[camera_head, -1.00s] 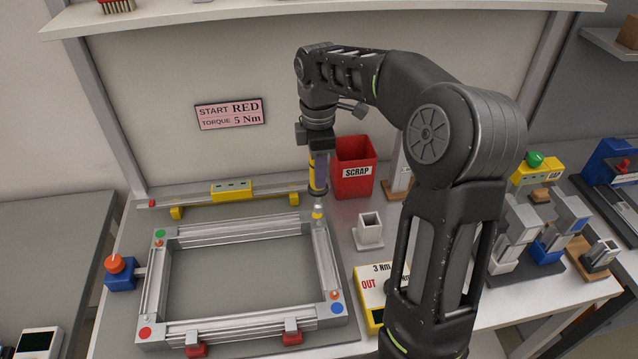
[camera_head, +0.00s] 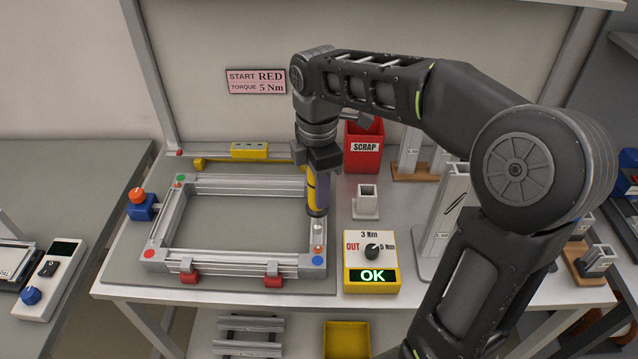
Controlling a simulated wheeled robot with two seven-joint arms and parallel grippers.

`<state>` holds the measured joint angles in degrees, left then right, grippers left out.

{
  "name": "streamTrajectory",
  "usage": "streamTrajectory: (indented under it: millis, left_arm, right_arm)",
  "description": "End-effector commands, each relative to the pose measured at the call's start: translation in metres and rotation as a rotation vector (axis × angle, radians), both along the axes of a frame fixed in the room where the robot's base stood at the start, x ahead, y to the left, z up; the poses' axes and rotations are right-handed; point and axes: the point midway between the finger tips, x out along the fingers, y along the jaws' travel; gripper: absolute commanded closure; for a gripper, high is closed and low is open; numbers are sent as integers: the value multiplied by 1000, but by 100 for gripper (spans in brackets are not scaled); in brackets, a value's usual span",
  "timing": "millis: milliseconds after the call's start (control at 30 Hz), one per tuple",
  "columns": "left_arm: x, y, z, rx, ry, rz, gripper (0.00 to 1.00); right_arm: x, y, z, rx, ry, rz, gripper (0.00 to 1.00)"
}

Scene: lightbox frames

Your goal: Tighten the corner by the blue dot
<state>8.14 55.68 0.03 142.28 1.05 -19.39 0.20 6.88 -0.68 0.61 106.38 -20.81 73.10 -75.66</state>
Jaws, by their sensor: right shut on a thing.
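A silver aluminium frame (camera_head: 236,270) lies on the bench with coloured dots at its corners. The blue dot (camera_head: 318,260) is at the near right corner, with a small orange piece (camera_head: 317,250) just behind it. The green dot (camera_head: 180,179) is far left and the red dot (camera_head: 149,253) near left; the far right corner is hidden behind the tool. My right gripper (camera_head: 318,160) is shut on a yellow and dark driver (camera_head: 317,190), held upright over the right rail. Its tip is close behind the blue corner; I cannot tell if it touches. My left gripper is not in view.
A yellow torque box (camera_head: 385,284) right of the frame shows a green OK below its dial. Red clamps (camera_head: 189,278) hold the near rail. A sign (camera_head: 256,81) reads START RED, TORQUE 5 Nm. A red scrap bin (camera_head: 363,158) and grey block (camera_head: 366,206) stand right.

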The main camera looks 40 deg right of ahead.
Motion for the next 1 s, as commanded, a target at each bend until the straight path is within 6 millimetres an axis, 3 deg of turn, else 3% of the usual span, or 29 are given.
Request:
streamTrajectory:
  millis: [200,800,1000]
  left_arm:
    - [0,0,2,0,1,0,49]
    - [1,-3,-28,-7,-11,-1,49]
    - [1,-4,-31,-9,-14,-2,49]
  right_arm:
    - [0,0,2,0,-1,-1,100]
    - [0,0,-42,0,0,-1,100]
    - [0,0,-48,0,-1,-1,100]
